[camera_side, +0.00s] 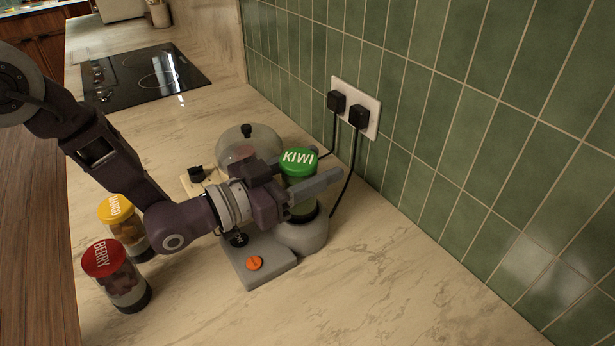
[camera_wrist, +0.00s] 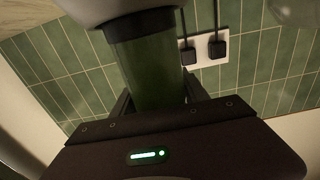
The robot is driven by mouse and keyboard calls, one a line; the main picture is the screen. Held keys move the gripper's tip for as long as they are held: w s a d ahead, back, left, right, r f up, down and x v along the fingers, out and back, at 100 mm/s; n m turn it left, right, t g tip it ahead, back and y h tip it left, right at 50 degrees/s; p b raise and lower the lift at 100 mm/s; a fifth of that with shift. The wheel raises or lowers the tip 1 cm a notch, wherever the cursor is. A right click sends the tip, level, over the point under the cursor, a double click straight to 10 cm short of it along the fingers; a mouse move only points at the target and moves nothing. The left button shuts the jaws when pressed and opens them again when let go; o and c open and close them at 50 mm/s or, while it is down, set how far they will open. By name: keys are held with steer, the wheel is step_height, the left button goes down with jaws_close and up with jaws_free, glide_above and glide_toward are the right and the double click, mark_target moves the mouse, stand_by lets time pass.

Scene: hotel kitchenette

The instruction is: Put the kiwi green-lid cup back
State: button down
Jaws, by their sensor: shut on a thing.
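The kiwi cup, with a green lid (camera_side: 299,163) marked KIWI and a dark lower ring, stands upright at the grey blender base (camera_side: 305,237). Its green body shows in the wrist view (camera_wrist: 147,75), with the dark ring and pale base above it there. My gripper (camera_side: 322,184) is shut on the cup's body just below the lid, one finger on each side. The cup's bottom appears to be at the base's top; whether it is fully seated I cannot tell.
A yellow-lid mango cup (camera_side: 117,212) and a red-lid berry cup (camera_side: 106,262) stand at the left near the counter edge. A glass dome (camera_side: 240,138) is behind my gripper. Plugs and cords hang from a wall outlet (camera_side: 368,110). The front right counter is clear.

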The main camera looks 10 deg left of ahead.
step_height(320, 180, up, 9)
steer(key=w+a+n+t+y, duration=0.25)
steer(key=a+y, duration=0.25)
steer(key=a, duration=0.9)
steer(key=w+a+n+t+y, duration=0.2)
steer(key=w+a+n+y, duration=0.15)
steer(key=a, duration=0.95)
steer(key=s+a+f+n+y, duration=0.3)
steer(key=s+a, duration=0.3)
steer(key=a, duration=0.4)
steer(key=shift+a+f+t+y, duration=0.25)
steer(key=shift+f+t+y, duration=0.15)
steer(key=shift+y, duration=0.25)
